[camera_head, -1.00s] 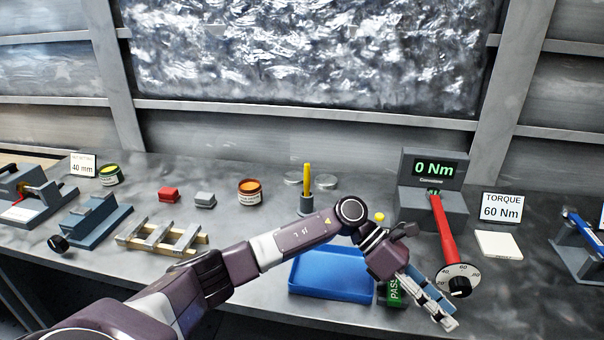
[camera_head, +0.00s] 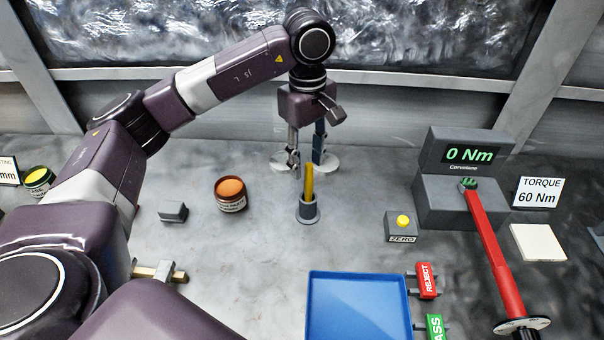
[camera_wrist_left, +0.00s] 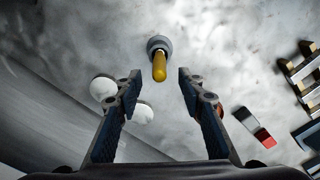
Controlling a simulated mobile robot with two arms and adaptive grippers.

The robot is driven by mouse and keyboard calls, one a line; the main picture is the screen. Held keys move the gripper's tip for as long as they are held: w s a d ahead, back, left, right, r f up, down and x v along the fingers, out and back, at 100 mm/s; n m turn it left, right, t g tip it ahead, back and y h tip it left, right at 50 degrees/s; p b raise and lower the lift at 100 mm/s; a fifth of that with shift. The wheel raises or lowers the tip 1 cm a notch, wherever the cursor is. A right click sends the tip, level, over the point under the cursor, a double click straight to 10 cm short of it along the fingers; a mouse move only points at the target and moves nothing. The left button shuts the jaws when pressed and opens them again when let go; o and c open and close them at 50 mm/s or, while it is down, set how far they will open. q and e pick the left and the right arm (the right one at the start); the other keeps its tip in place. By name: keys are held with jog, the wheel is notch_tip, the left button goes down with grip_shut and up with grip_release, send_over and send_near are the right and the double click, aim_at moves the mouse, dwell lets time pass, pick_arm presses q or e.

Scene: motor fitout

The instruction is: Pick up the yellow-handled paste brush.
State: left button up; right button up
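The yellow-handled paste brush (camera_head: 309,182) stands upright in a small grey holder (camera_head: 308,210) on the bench. In the left wrist view the yellow handle (camera_wrist_left: 159,68) shows ahead of the fingertips, centred between them, with the holder (camera_wrist_left: 158,44) around its lower end. My left gripper (camera_head: 306,158) is above and just behind the brush, pointing down. Its two fingers are spread wide, and the wrist view shows the open gap (camera_wrist_left: 157,82) with nothing held. The bristles are hidden in the holder. My right gripper is not in view.
An orange-topped paste tin (camera_head: 231,194) and a grey block (camera_head: 172,211) stand left of the holder. A ZERO button box (camera_head: 402,225) and torque tester (camera_head: 456,180) stand right. A blue tray (camera_head: 358,308) lies in front. Pale discs lie behind the brush.

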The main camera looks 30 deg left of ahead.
aim_at(308, 201)
pick_arm(q)
jog(key=f, duration=0.1)
jog(key=f+p, duration=0.1)
jog(key=shift+s+d+f, duration=0.2)
jog(key=shift+f, duration=0.1)
notch_tip(308, 201, down, 4)
jog(key=shift+d+r+p, duration=0.15)
jog(key=shift+p, duration=1)
jog(key=shift+w+f, duration=0.1)
jog(key=shift+f, duration=0.45)
jog(key=c, duration=1)
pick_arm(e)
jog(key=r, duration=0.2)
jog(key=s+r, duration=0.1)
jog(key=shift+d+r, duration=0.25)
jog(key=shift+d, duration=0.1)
